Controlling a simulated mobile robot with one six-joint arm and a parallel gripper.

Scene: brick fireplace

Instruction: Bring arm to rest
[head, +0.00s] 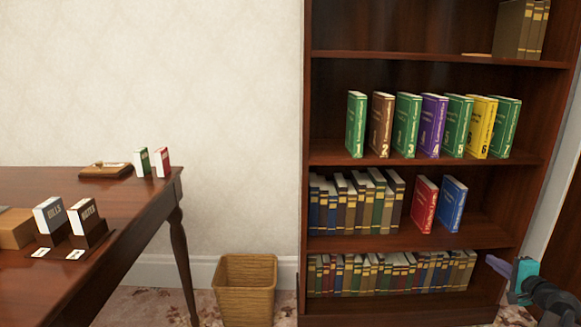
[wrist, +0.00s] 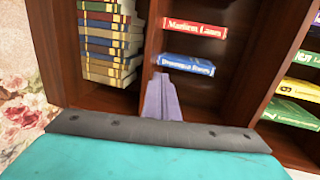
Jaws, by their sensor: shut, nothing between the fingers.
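My gripper (head: 494,262) shows at the lower right in the head view, with purple fingers, a teal body and dark arm links behind. The fingers point left toward the lower shelves of the bookcase. In the wrist view my gripper (wrist: 162,84) is shut and empty, its purple fingers together. The bookcase appears turned sideways there, with a red book (wrist: 195,28) and a blue book (wrist: 188,64) beyond the fingertips. I see no contact between the fingers and any book, though the exact gap is unclear.
The wooden bookcase (head: 307,120) holds a row of numbered books (head: 432,125) and packed rows below. A wicker basket (head: 246,290) stands on the floor beside it. A wooden table (head: 140,197) at left bears several small books and boxes. A bare wall lies between.

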